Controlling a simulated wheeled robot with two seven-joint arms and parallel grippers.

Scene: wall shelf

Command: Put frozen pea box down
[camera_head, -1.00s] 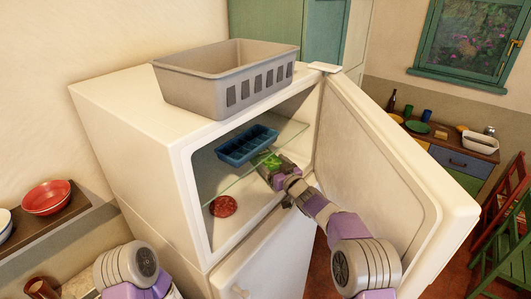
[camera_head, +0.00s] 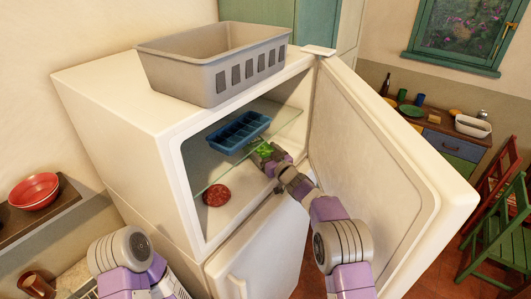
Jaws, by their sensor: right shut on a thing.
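The frozen pea box (camera_head: 265,149), with a green print, is inside the open upper compartment of the white fridge (camera_head: 120,90). My right gripper (camera_head: 268,155) reaches into the compartment and is shut on the box. The box is partly hidden by the gripper and seen through or near the glass shelf's edge; I cannot tell whether it touches the compartment floor. My left arm shows at the bottom left, but its gripper is out of view.
A blue ice tray (camera_head: 238,132) rests on the glass shelf (camera_head: 205,172). A round red item (camera_head: 216,195) lies on the compartment floor. The open door (camera_head: 385,150) stands right of my right arm. A grey basket (camera_head: 210,75) sits on top of the fridge.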

